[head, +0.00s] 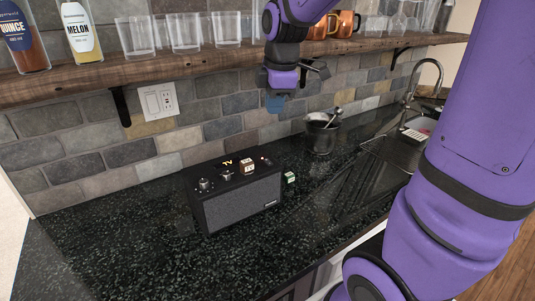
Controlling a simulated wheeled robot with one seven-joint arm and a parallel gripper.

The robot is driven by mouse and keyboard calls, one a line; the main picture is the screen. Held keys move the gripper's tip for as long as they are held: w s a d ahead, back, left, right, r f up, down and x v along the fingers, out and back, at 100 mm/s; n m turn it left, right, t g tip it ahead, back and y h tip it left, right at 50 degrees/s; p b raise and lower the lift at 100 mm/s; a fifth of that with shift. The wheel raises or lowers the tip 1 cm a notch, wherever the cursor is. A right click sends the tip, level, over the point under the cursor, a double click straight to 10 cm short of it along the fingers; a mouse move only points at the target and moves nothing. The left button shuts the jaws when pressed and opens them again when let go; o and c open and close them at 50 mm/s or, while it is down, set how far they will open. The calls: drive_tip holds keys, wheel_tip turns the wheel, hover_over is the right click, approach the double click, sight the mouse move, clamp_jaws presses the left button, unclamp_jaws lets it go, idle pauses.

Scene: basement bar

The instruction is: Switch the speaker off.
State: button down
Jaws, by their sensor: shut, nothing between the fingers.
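The speaker (245,208) is a black box with a dark grille on its front, standing upright on the dark counter. Knobs (204,184) and small controls sit on its top, along with yellow "TV" lettering. I cannot tell whether it is on or off. A small brown cube (247,166) with white marks rests on its top, near the back. My gripper (276,104) points down above the counter, up and to the right of the speaker in the picture, apart from it. It is shut and holds nothing.
A white and green cube (289,177) is at the speaker's right side. A dark bucket with utensils (321,137) stands further right, before the sink (397,146). A wooden shelf (190,68) with bottles, glasses and copper mugs overhangs the back. The counter left of the speaker is clear.

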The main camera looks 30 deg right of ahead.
sight(267, 160)
drive_tip(key=w+f+n, duration=0.1)
drive_tip(key=w+d+f+n, duration=0.2)
drive_tip(key=w, duration=0.1)
drive_tip(key=shift+w+f+n+g, duration=0.1)
drive_tip(key=shift+f+n+g, duration=0.1)
drive_tip(key=shift+n+g, duration=0.15)
drive_tip(key=shift+a+f, duration=0.1)
drive_tip(key=f, duration=0.4)
drive_tip(key=w+f, duration=0.1)
drive_tip(key=f, duration=0.8)
drive_tip(key=shift+w+f, duration=0.35)
